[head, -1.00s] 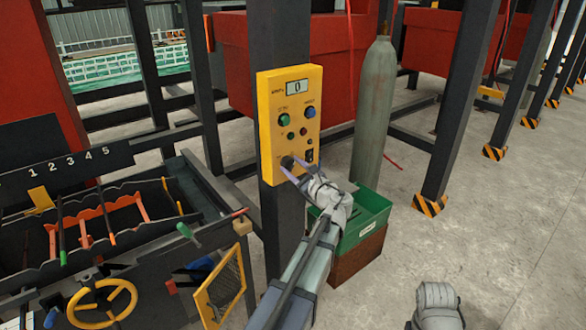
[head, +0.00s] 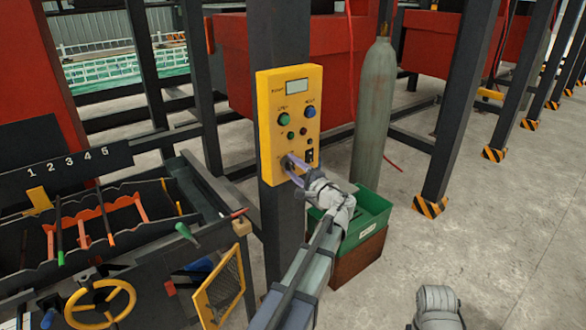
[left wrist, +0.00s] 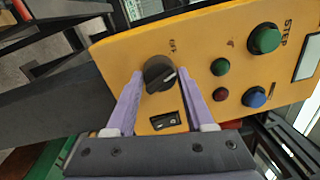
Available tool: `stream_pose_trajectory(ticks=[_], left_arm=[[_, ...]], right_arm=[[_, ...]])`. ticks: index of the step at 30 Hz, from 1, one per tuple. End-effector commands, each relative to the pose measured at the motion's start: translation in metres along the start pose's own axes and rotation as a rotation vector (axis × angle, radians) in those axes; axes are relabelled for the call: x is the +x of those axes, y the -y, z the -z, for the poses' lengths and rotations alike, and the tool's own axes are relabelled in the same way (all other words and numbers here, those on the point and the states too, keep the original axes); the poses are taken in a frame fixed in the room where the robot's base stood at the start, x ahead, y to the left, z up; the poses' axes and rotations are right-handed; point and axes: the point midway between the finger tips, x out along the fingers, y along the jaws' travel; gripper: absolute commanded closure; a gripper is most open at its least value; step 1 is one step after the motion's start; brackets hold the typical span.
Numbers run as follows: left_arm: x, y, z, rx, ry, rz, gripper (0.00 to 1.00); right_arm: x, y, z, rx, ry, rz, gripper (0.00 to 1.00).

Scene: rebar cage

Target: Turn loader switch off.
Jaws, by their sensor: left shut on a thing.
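The yellow control panel (head: 268,105) is mounted on a dark post. A black rotary switch (left wrist: 158,72) with a pale pointer mark sits at its lower left; its small label is hard to read. My left gripper (head: 294,166) is at this switch, its two lilac fingers on either side of the knob and closed on it. In the head view the fingers largely cover the knob. A black rocker switch (left wrist: 166,121) lies beside the knob, between the fingers in the left wrist view. The panel's display (head: 297,87) is blank.
Green (head: 284,120) and blue (head: 310,112) buttons and smaller buttons sit above the knob. A green crate (head: 375,212) stands behind my left forearm. A grey gas cylinder (head: 374,120) stands to the right. A machine with a yellow handwheel (head: 101,304) is at left.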

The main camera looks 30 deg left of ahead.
Motion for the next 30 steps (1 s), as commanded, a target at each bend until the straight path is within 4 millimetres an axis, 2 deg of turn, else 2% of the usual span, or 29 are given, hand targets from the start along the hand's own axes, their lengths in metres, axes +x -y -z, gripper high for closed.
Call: stream_pose_trajectory(ticks=[6, 15, 30], left_arm=[[-0.0007, -0.0015, -0.0006, -0.17, 0.013, -0.001, 1.0], [-0.0008, -0.0016, -0.0004, -0.323, 0.022, 0.0, 1.0], [-0.001, -0.002, -0.0004, -0.387, 0.026, 0.0, 1.0]], right_arm=[[0.0013, 0.0001, 0.0001, 0.0, 0.0, 0.0, 0.5], [0.0017, 0.0001, 0.0001, 0.0, 0.0, 0.0, 0.5], [0.0018, 0.0002, 0.0001, 0.0, 0.0, 0.0, 0.5]])
